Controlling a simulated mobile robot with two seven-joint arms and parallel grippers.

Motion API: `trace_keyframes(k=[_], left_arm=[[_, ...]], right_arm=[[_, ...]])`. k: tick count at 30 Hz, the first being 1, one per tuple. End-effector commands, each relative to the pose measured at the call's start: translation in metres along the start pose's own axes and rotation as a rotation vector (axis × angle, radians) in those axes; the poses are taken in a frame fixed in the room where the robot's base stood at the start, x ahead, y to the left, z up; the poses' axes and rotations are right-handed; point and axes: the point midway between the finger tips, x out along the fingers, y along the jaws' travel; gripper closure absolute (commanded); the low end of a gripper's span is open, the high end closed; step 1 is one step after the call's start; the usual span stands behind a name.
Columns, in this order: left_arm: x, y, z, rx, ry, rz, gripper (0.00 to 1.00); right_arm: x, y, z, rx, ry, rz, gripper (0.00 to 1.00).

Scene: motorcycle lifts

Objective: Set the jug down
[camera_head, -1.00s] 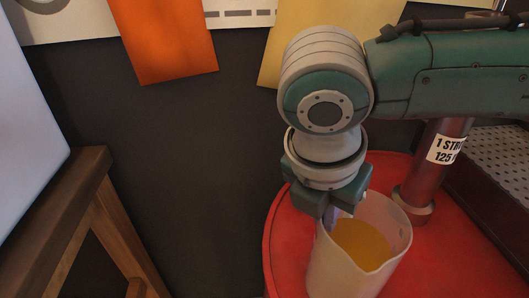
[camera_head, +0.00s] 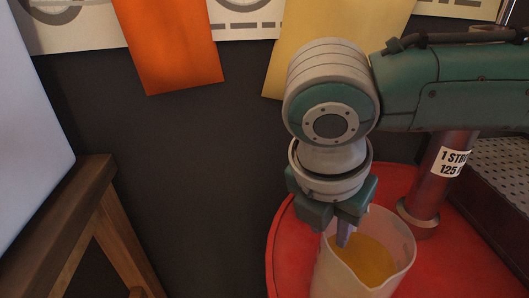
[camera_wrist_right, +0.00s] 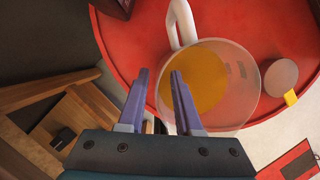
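The jug (camera_head: 335,277) is a translucent whitish vessel holding yellow-orange liquid. It stands upright over the red round top; its base is cut off in the head view. The wrist view shows the jug (camera_wrist_right: 238,85) from above, with its white handle (camera_wrist_right: 172,24) on the far side. My right gripper (camera_head: 343,238) is at the jug's rim, pointing down. In the wrist view my right gripper (camera_wrist_right: 159,76) has its two fingers apart, one over the liquid and one outside the wall. The handle is beyond the fingertips. My left gripper is not in view.
The red round top (camera_head: 288,245) carries a dark red post (camera_head: 437,185) with a label, right of the jug. A perforated metal tray (camera_head: 505,165) lies further right. A wooden stand (camera_head: 75,215) is at the left. A small grey round object (camera_wrist_right: 281,76) sits near the jug.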

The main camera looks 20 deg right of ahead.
Motion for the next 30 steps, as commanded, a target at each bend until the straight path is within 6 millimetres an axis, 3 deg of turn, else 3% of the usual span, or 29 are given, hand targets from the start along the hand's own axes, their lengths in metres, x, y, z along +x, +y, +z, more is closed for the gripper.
trace_keyframes(k=[12, 20, 23, 26, 30], left_arm=[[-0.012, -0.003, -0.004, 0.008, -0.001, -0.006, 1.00], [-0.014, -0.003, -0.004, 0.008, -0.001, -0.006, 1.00], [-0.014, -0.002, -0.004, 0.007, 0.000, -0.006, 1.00], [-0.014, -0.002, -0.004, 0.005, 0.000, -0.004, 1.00], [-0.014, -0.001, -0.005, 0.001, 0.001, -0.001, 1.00]], right_arm=[[-0.088, 0.001, 0.001, 0.000, 0.001, 0.005, 0.67], [-0.114, 0.001, -0.005, 0.009, 0.016, 0.009, 0.67], [-0.112, 0.001, -0.029, 0.058, 0.081, 0.042, 0.67], [-0.109, 0.002, -0.069, 0.190, 0.212, 0.099, 0.67], [-0.111, 0.000, -0.115, 0.529, 0.432, 0.153, 0.67]])
